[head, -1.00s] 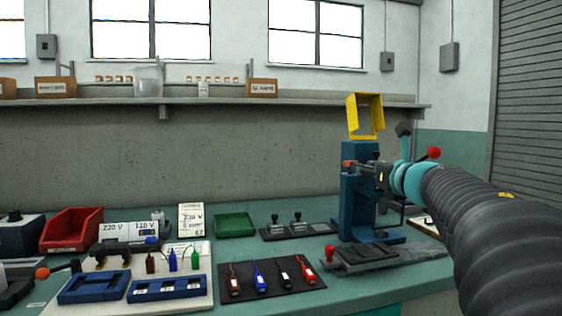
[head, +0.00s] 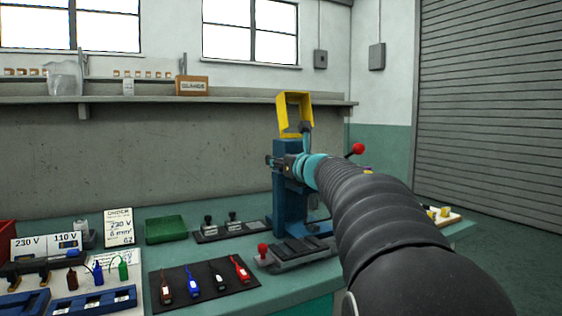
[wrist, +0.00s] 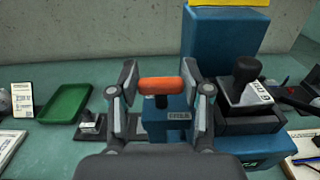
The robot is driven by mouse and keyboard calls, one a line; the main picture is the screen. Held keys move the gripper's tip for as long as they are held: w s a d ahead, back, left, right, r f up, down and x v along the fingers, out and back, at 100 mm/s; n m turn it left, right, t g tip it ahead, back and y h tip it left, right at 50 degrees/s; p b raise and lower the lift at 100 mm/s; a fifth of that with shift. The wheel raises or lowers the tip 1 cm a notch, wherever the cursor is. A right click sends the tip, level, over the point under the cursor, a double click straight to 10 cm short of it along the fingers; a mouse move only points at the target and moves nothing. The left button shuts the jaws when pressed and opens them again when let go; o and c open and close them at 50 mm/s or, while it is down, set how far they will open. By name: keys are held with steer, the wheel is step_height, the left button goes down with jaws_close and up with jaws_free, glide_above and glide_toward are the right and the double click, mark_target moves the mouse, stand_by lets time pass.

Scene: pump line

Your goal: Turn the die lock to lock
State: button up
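The die lock shows in the wrist view as an orange crossbar handle (wrist: 160,86) on a short black stem, above a small labelled blue block (wrist: 168,122) at the press's side. The label is too small to read. My gripper (wrist: 158,78) is spread, with one finger at each end of the orange bar. The bar lies crosswise between them; I cannot tell whether the pads touch it. In the head view my gripper (head: 284,162) is at the upper part of the blue press (head: 291,205), and the handle is mostly hidden there.
The press has a raised yellow guard (head: 295,98) and a red-knobbed lever (head: 358,149). In the wrist view a black-knobbed part (wrist: 246,80) stands close right of my gripper. A green tray (head: 166,229) and a dark mat (head: 205,286) with coloured leads lie left on the bench.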

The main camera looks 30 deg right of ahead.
steer(key=c, duration=0.5)
